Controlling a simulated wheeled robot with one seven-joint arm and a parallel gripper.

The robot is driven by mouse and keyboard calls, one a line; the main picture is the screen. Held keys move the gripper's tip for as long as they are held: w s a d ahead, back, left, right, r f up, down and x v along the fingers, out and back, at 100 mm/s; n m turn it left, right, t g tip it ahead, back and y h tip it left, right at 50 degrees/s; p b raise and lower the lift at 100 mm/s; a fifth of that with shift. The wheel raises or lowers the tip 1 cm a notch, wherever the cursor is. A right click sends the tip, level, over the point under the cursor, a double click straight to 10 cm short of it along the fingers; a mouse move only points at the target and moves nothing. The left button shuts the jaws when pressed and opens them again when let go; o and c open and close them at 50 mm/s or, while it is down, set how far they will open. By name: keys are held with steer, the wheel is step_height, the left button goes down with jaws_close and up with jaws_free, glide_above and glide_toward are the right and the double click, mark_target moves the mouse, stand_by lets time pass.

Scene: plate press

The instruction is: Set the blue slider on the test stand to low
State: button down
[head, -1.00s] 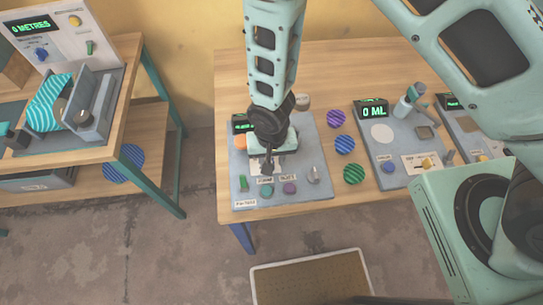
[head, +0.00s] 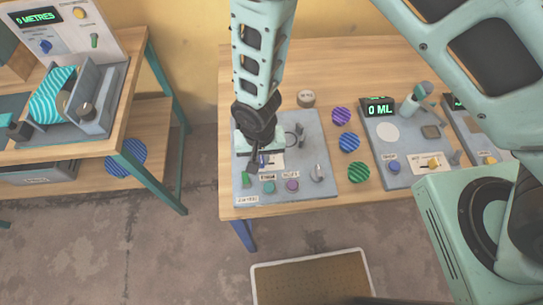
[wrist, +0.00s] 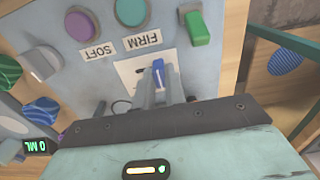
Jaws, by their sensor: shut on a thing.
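The test stand is a grey board (head: 318,186) on the wooden table, with buttons and a knob. Its blue slider (wrist: 158,72) sits in a white plate (wrist: 126,68), towards the plate's right side in the wrist view, which is the left side in the head view. My gripper (head: 257,166) reaches down over the board's left part. In the wrist view its fingers (wrist: 160,92) are closed on the blue slider. The slider's end markings are too small or hidden to read. My wrist covers the stand's display in the head view.
Near the slider are a green switch (wrist: 200,30), a teal FIRM button (wrist: 131,12), a purple SOFT button (wrist: 81,24) and a grey knob (wrist: 42,66). Striped discs (head: 345,143) lie right of the board. Another board with a 0 ML display (head: 378,108) stands further right.

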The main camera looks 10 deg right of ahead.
steer(key=c, duration=1.4)
jaws_free()
steer(key=shift+a, duration=0.3)
steer(key=shift+c, duration=0.2)
steer(key=shift+r, duration=0.15)
step_height(320, 180, up, 17)
steer(key=b, duration=0.3)
steer(key=shift+b, duration=0.3)
